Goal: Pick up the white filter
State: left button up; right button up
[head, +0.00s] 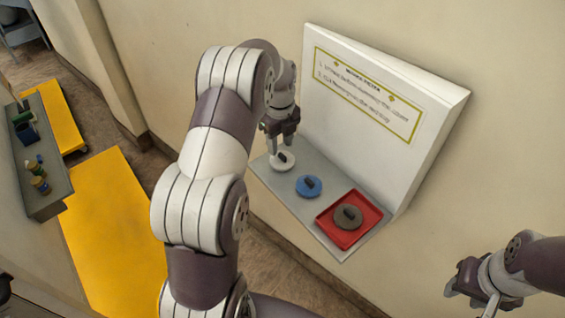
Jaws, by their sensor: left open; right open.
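The white filter (280,165) is a round disc with a dark grip on top. It lies at the far left end of a grey shelf (325,222) fixed below a white panel. My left gripper (281,147) points down just above the white filter, with its fingertips close to the dark grip. It is open; whether the fingers touch the filter cannot be told. My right gripper (463,298) is open and empty at the lower right, away from the shelf.
A blue filter (314,190) lies beside the white one. A brown filter (347,224) sits in a red tray (371,208) at the near end. The white panel (440,125) with a yellow-bordered sign rises behind. A dark side shelf (62,185) with small items stands left.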

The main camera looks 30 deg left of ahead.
aim_at(282, 155)
pick_arm(q)
jog(key=f, duration=0.2)
jog(key=f+p, duration=0.1)
jog(key=shift+w+d+f, duration=0.1)
jog(key=shift+d+f, duration=0.25)
jog(key=shift+f, duration=0.05)
jog(key=shift+a+f, duration=0.1)
jog(key=shift+f, duration=0.1)
grip_shut()
jog(key=shift+r, duration=0.1)
